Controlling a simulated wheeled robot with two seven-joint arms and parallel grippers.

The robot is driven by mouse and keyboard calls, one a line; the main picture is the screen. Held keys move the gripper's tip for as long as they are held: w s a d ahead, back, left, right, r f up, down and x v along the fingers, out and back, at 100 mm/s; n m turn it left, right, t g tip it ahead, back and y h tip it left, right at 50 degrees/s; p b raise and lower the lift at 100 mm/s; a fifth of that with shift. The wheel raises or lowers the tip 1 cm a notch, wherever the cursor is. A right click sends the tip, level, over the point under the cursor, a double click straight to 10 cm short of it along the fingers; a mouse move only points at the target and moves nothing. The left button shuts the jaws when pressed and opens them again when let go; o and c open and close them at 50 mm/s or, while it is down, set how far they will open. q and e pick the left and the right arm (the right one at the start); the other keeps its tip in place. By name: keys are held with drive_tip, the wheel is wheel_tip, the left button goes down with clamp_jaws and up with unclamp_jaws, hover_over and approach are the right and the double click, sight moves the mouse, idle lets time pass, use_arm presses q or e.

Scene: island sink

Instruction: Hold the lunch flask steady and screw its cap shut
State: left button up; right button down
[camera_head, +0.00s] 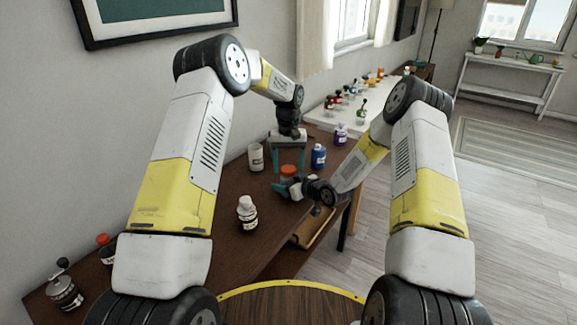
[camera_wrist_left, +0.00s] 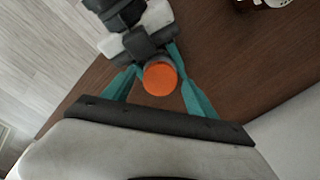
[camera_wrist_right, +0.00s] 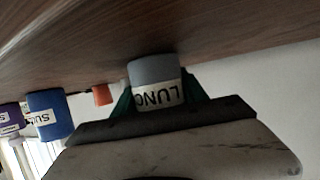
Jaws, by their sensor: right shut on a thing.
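The lunch flask (camera_wrist_right: 156,88) is grey with a white label reading "LUNC". It sits between the fingers of my right gripper (camera_wrist_right: 158,98), which is shut on it, and it stands by the wooden table top. The orange cap (camera_head: 288,170) is at the flask's top in the head view. The cap also shows in the left wrist view (camera_wrist_left: 160,79), with a grey rim behind it. My left gripper (camera_head: 288,160) points down from above, its teal fingers apart on either side of the cap. Whether the cap is seated tight cannot be told.
A blue bottle (camera_head: 318,156) and a whitish cup (camera_head: 256,157) stand close behind. A white bottle (camera_head: 247,213) stands nearer on the table. A small orange thing (camera_wrist_right: 102,94) shows beside the blue bottle. A purple bottle (camera_head: 341,134) stands farther right.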

use_arm(q)
drive_tip(key=shift+r, duration=2.25)
drive_tip(key=shift+c, duration=0.3)
drive_tip(key=shift+r+n, duration=1)
drive_tip(key=shift+r, duration=0.75)
drive_tip(key=shift+f, duration=4.05)
